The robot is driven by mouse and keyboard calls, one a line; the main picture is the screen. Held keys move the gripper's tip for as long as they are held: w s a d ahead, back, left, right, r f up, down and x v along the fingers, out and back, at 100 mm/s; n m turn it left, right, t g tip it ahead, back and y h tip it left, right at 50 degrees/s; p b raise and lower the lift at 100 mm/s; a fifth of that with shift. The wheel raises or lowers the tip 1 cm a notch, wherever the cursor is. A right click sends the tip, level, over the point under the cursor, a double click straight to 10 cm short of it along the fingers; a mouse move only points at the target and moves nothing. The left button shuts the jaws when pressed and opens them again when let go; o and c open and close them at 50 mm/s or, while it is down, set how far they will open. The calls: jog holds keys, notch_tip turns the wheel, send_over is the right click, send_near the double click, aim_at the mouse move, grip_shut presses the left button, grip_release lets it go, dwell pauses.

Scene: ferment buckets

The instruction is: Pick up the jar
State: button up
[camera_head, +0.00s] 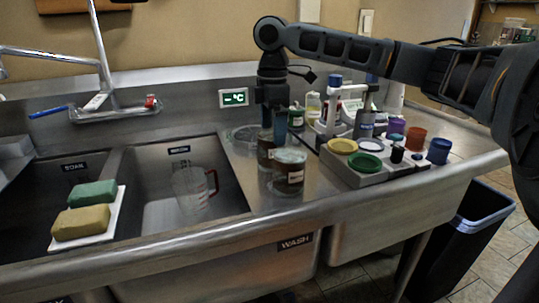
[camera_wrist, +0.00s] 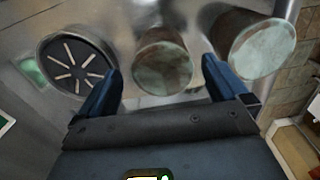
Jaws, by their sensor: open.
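Two dark jars with pale greenish lids stand on the steel counter. The rear jar (camera_head: 265,155) is partly hidden by the front jar and by my gripper. My gripper (camera_head: 274,120) points down above the rear jar, with its blue fingers apart. In the wrist view the rear jar (camera_wrist: 162,60) appears between the open fingertips (camera_wrist: 162,70). Whether the fingers touch it I cannot tell.
A round slotted piece (camera_wrist: 74,62) lies left of the rear jar in the wrist view. A grey tray (camera_head: 375,172) with colored lids and cups stands right of the jars. A sink at the left holds a clear pitcher (camera_head: 192,190). The counter's front strip is clear.

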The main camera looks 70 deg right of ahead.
aim_at(271, 152)
jog(key=f, duration=0.7)
jog(key=shift+w+a+f, duration=0.1)
jog(key=shift+a+f, duration=0.05)
jog(key=shift+a, duration=0.05)
jog(key=shift+c, duration=0.3)
jog(key=c, duration=1)
